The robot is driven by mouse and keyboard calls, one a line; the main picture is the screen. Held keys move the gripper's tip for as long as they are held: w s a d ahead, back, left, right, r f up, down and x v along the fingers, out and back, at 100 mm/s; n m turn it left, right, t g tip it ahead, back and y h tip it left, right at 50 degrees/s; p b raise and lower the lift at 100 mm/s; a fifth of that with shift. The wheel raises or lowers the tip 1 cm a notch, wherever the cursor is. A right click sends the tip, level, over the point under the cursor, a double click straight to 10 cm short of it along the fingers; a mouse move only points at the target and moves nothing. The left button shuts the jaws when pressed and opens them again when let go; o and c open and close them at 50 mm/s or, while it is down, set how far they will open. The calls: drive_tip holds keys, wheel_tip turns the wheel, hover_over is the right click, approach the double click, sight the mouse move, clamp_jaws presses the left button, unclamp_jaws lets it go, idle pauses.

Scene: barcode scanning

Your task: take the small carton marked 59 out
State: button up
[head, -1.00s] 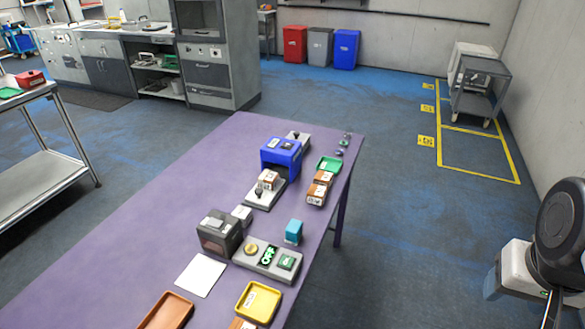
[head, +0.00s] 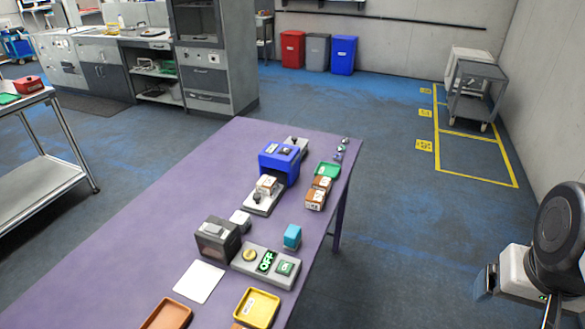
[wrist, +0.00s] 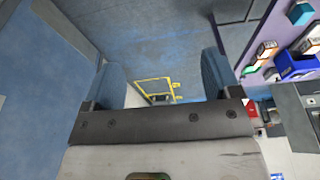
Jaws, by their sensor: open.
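Small brown cartons with white labels stand on the purple table; their numbers are too small to read, so I cannot tell which is marked 59. Two sit side by side at the right edge, a far carton (head: 322,183) and a near carton (head: 315,200). Another carton (head: 266,184) is on a grey stand at the blue machine's opening. One more is partly cut off at the bottom edge. My gripper (wrist: 162,82) is open and empty, its two blue-grey fingers apart over the floor. In the head view my arm is at the right, clear of the table.
On the purple table (head: 130,245) stand a blue machine (head: 279,161), a green tray (head: 327,169), a teal block (head: 292,236), a dark box (head: 217,238), a grey panel reading OFF (head: 265,264), a white sheet (head: 199,281), a yellow tray (head: 257,308) and a brown tray (head: 168,314). The table's left side is bare.

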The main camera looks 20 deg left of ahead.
drive_tip(key=shift+o, duration=0.5)
drive_tip(key=w+a+r+m, duration=0.2)
drive_tip(key=w+a, duration=0.2)
drive_tip(key=w, duration=0.4)
drive_tip(key=w+a+r+m, duration=0.25)
drive_tip(key=w+a, duration=0.25)
drive_tip(key=w, duration=0.3)
drive_tip(key=w+a+f+m+g, duration=0.1)
drive_tip(key=w+a+m, duration=0.1)
drive_tip(key=w+a, duration=0.5)
drive_tip(key=w+a+f+m, duration=0.2)
drive_tip(key=w+a+m, duration=0.1)
drive_tip(key=w+a, duration=0.4)
drive_tip(key=w+a+f+m, duration=0.2)
drive_tip(key=a+f, duration=0.4)
drive_tip(key=a, duration=0.6)
drive_tip(key=w+a+f+m+g, duration=0.1)
drive_tip(key=w+a+f+m, duration=0.2)
drive_tip(key=a, duration=1)
drive_tip(key=w+a+f+m, duration=0.3)
drive_tip(key=w+a+f, duration=0.2)
drive_tip(key=a+f, duration=0.4)
drive_tip(key=a, duration=0.3)
drive_tip(key=shift+w+a+g, duration=0.25)
drive_tip(key=shift+w+g, duration=0.05)
drive_tip(key=shift+w, duration=0.05)
